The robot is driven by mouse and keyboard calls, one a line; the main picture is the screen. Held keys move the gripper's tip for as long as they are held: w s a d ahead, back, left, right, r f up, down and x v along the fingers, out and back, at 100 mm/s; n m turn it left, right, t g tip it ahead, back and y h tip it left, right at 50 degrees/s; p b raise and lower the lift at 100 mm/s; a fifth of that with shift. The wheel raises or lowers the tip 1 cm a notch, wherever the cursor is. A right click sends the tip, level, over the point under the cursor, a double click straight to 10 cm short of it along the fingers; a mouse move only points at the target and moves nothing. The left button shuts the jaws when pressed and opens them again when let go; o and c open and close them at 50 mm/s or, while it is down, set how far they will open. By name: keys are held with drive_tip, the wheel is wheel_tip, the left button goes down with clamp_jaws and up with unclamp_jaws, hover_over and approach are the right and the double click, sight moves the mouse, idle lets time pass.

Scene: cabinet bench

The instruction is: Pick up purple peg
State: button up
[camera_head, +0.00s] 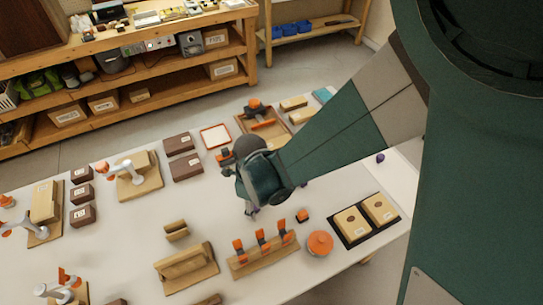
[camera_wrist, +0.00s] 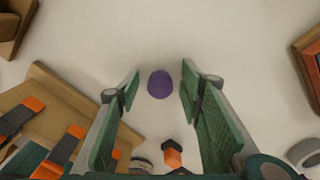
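The purple peg (camera_wrist: 160,84) stands out on the white bench top in the wrist view, seen from above as a round purple shape. My gripper (camera_wrist: 160,90) is open, with one green finger on each side of the peg and a gap showing between peg and fingers. In the head view my gripper (camera_head: 250,209) points down at the bench, and a small purple bit (camera_head: 257,210) shows by its fingertips. Another purple thing (camera_head: 380,158) lies farther right, near a pale sheet.
A wooden rack with orange clamps (camera_head: 262,256) stands in front of my gripper. An orange round container (camera_head: 320,243), a small orange-topped block (camera_head: 303,215) and a black tray with two boxes (camera_head: 345,238) are to the right. Bare bench lies left of my gripper.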

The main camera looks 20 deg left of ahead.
drive_tip(key=shift+c, duration=0.4)
drive_tip(key=c, duration=0.8)
drive_tip(key=shift+r, duration=0.1)
drive_tip(key=shift+r+p, duration=1.05)
drive_tip(key=shift+r, duration=3.85)
